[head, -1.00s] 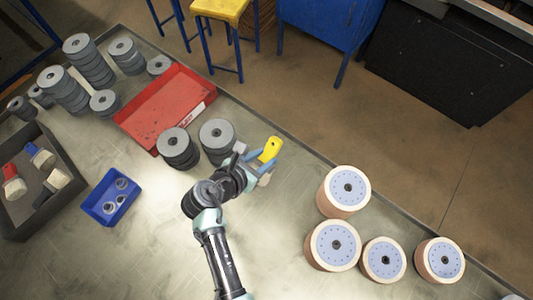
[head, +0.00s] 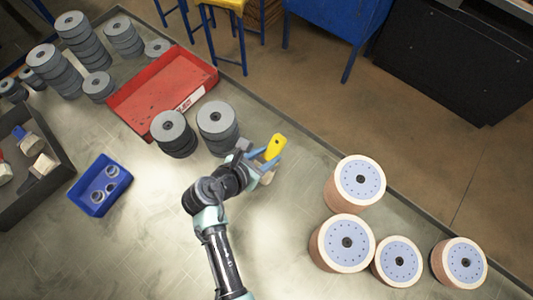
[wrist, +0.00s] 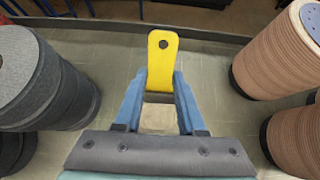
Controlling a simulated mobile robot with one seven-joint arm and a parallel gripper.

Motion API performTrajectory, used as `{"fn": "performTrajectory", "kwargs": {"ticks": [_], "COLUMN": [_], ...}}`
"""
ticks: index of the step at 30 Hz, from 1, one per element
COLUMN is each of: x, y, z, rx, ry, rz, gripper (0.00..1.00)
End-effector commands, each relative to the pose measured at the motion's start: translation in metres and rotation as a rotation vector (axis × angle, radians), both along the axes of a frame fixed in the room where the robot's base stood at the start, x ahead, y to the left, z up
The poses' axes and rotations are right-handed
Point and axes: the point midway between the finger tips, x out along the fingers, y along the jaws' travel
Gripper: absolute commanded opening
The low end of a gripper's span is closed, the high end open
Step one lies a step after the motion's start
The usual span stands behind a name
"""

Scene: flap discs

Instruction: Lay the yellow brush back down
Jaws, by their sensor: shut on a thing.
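The yellow brush shows its flat yellow handle (head: 275,146) with a dark hole near the end. In the wrist view the handle (wrist: 161,62) stands up between my blue fingers, with pale bristles below. My gripper (head: 264,158) is shut on the brush, near the far edge of the table. In the wrist view my gripper (wrist: 160,98) has one finger on each side of the brush. I cannot tell whether the bristles touch the table.
Stacks of grey discs (head: 217,118) stand just left of my gripper, beside a red tray (head: 150,103). Large tan rolls (head: 347,242) stand to the right. A blue bin (head: 80,205) and a dark box with other brushes (head: 66,165) are at left. Table between is clear.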

Motion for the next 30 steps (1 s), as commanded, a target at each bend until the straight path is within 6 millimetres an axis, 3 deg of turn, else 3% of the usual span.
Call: {"fn": "performTrajectory", "kwargs": {"ticks": [1,2,7,20,30], "x": [0.0,0.0,0.0,-0.006,-0.051], "y": [0.0,0.0,0.0,0.005,0.038], "z": [0.001,0.001,0.0,0.006,0.049], "rx": [-0.001,-0.001,-0.001,0.0,0.002], "ry": [-0.001,-0.001,-0.001,-0.002,-0.003], "rz": [0.0,0.0,0.0,0.002,0.004], "gripper": [0.0,0.45,0.74,0.74,0.74]}}
